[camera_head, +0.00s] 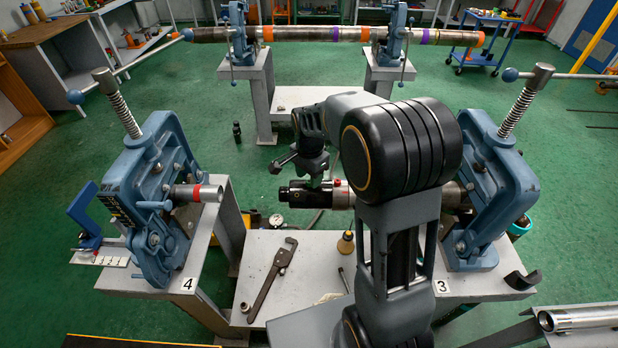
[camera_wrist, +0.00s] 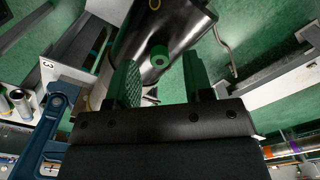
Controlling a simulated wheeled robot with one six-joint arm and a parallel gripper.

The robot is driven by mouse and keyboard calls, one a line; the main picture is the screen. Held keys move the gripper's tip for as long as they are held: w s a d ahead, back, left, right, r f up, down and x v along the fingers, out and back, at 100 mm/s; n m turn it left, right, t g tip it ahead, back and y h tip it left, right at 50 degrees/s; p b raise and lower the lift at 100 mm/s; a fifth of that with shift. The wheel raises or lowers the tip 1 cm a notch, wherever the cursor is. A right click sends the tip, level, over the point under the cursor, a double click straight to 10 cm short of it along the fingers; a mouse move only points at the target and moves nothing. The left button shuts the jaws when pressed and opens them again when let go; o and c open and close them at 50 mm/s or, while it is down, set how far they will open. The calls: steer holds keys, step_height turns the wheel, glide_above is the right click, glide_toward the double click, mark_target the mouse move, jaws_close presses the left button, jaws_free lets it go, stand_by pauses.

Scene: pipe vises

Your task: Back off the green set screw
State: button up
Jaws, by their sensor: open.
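The green set screw (camera_wrist: 159,56) is a small round head with a dark centre hole, on the side of a shiny metal cylinder (camera_wrist: 133,42) in the wrist view. My gripper (camera_wrist: 161,66) is open, with one finger on either side of the screw in that view. I cannot tell whether the fingertips reach down to it. In the head view my gripper (camera_head: 314,177) hangs pointing down just above the black-and-silver cylinder (camera_head: 320,196), which reaches left from vise 3 (camera_head: 492,190). The screw cannot be made out in the head view.
Vise 4 (camera_head: 152,195) stands on the left with a short red-banded pipe (camera_head: 196,193). The low bench (camera_head: 262,250) between the vises holds a pipe wrench (camera_head: 273,279) and a brass-coloured piece (camera_head: 346,243). A long banded pipe (camera_head: 310,34) spans two vises behind.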

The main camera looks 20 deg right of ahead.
steer(key=shift+f, duration=0.8)
steer(key=shift+c, duration=0.5)
jaws_close()
